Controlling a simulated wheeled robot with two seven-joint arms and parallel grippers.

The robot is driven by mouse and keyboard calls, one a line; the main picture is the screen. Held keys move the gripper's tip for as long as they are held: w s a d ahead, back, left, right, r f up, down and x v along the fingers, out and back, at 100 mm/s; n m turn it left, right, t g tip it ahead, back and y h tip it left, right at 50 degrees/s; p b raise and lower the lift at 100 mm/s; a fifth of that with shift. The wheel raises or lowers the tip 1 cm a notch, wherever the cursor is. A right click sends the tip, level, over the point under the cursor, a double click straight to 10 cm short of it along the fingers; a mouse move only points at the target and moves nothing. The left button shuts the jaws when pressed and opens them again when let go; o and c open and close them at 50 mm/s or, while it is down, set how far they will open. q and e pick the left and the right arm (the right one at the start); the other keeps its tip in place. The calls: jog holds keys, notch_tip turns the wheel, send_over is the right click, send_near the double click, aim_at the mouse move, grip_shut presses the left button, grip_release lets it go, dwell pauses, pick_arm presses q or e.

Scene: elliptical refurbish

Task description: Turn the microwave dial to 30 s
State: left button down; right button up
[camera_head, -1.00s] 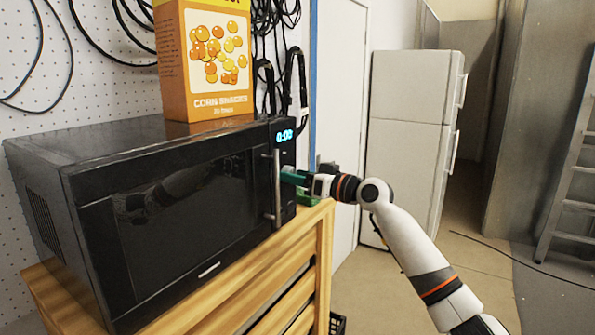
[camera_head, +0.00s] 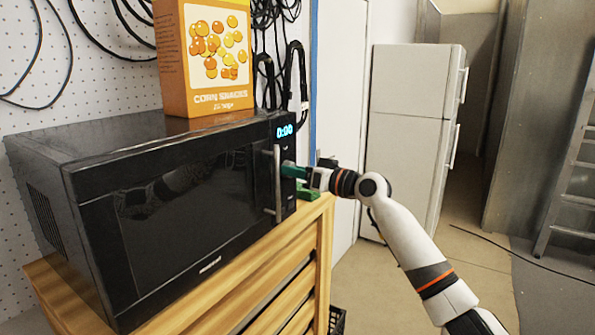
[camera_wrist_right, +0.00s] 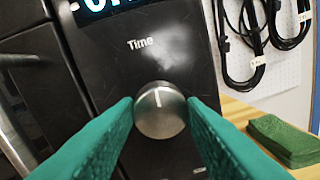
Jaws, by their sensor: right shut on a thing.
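The black microwave (camera_head: 180,215) stands on a wooden cart, its door closed. Its blue display (camera_head: 285,130) reads 0:00. In the right wrist view the silver dial (camera_wrist_right: 160,110) sits below the word "Time", and its white mark points up. My right gripper (camera_head: 288,171) is at the control panel, to the right of the door handle (camera_head: 277,180). Its green fingers (camera_wrist_right: 159,112) are on either side of the dial and shut on it. In the head view the fingers hide the dial. My left gripper is not in view.
An orange corn snacks box (camera_head: 205,60) stands on the microwave. A green object (camera_head: 307,193) lies on the wooden cart (camera_head: 290,245) right of the microwave; it also shows in the wrist view (camera_wrist_right: 285,140). Black cables hang on the pegboard behind. A white fridge (camera_head: 412,135) stands farther back.

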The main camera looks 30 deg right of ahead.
jog(key=m+p, duration=0.2)
jog(key=m, duration=0.2)
jog(key=shift+r+m+g+p, duration=0.1)
jog(key=shift+m+g+p, duration=0.2)
dwell(0.3)
jog(key=o, duration=1)
